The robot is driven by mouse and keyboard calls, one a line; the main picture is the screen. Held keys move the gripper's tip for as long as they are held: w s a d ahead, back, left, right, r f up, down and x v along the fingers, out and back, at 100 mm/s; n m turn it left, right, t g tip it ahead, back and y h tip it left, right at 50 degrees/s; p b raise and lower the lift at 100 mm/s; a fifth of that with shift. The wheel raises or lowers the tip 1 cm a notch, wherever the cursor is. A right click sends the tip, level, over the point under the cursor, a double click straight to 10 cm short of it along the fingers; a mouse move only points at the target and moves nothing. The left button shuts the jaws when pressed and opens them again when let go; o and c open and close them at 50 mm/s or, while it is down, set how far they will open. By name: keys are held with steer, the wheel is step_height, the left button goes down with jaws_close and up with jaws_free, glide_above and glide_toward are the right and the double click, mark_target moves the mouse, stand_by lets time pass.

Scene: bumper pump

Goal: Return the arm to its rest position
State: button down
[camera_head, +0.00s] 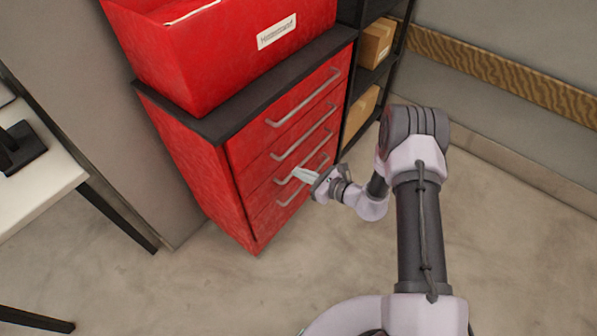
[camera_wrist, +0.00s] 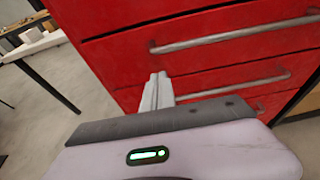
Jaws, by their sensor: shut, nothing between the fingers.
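My arm reaches forward and left in the head view, bent at the elbow. My gripper (camera_head: 296,173) is in front of the red drawer cabinet (camera_head: 196,165), at about the height of its lower drawers. Its fingers are together and empty. The wrist view shows the shut fingers (camera_wrist: 157,90) pointing toward the red drawer fronts. I cannot tell whether the fingertips touch the cabinet. The drawers look closed, and each visible one has a grey bar handle (camera_head: 303,131).
A red bin (camera_head: 215,60) with a white label stands on the cabinet's dark top. A dark shelf with cardboard boxes (camera_head: 376,42) is beside it. A white table (camera_head: 38,182) is at the left. The concrete floor (camera_head: 520,240) at the right is clear.

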steer(key=p+v, duration=0.1)
steer(key=v, duration=0.4)
steer(key=s+a+r+n+g, duration=0.1)
steer(key=s+r+n+g, duration=0.15)
steer(key=r, duration=0.55)
steer(key=s+a+r+n+g, duration=0.2)
steer(key=r+n, duration=0.2)
steer(key=r, duration=0.3)
steer(key=s+a+r+n+g, duration=0.15)
steer(key=r+n, duration=0.25)
steer(key=r, duration=0.4)
steer(key=s+d+r+n+t+h, duration=0.1)
steer(key=s+d+r+n+h, duration=0.4)
steer(key=s, duration=0.5)
steer(key=s+d+r+n+t+h, duration=0.2)
steer(key=s+d+r+n+h, duration=0.2)
steer(key=s+d+r, duration=0.3)
steer(key=s+r+n, duration=0.1)
steer(key=s, duration=0.2)
steer(key=shift+s+d+h, duration=0.15)
steer(key=shift+s+h, duration=0.15)
steer(key=shift+h, duration=0.1)
